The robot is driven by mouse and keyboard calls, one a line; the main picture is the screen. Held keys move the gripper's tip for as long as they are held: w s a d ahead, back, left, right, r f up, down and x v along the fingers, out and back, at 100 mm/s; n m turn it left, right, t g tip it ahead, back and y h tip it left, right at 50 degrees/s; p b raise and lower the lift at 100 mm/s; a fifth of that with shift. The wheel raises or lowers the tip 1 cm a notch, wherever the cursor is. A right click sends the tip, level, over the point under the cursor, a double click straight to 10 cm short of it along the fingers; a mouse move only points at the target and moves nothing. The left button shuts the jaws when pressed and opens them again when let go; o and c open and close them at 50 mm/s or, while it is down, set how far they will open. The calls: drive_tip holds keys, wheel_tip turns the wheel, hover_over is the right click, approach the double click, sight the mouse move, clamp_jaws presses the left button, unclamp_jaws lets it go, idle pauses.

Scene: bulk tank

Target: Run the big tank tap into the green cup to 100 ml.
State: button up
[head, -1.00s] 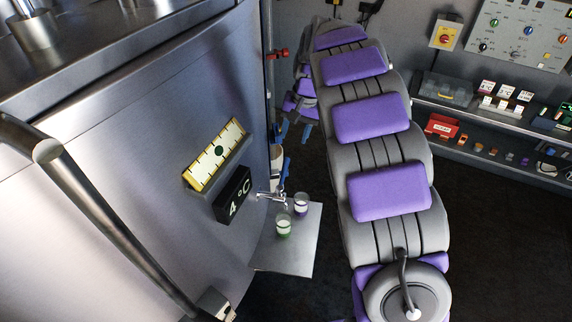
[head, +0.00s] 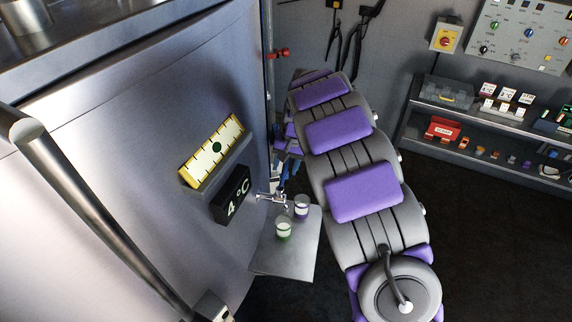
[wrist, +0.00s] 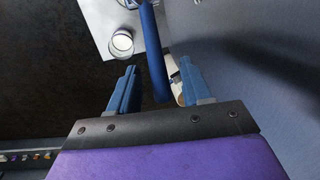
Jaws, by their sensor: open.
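The big steel tank (head: 130,150) fills the left of the head view. Its small tap (head: 270,197) sticks out beside the 4 °C display, above a metal shelf (head: 285,262). The green cup (head: 284,231) stands on the shelf near the spout and holds something white. In the wrist view, the blue tap lever (wrist: 153,50) runs between the two blue fingers of my open gripper (wrist: 158,72), with gaps on both sides. My gripper is small and partly hidden behind my arm in the head view.
A purple cup (head: 302,207) with white contents stands right beside the green one. A yellow scale (head: 214,152) is on the tank above the display (head: 232,194). Shelves with small items (head: 490,125) and a control panel (head: 523,32) are at the right. The dark floor looks clear.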

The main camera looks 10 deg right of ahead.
drive_tip(key=shift+c, duration=0.5)
clamp_jaws()
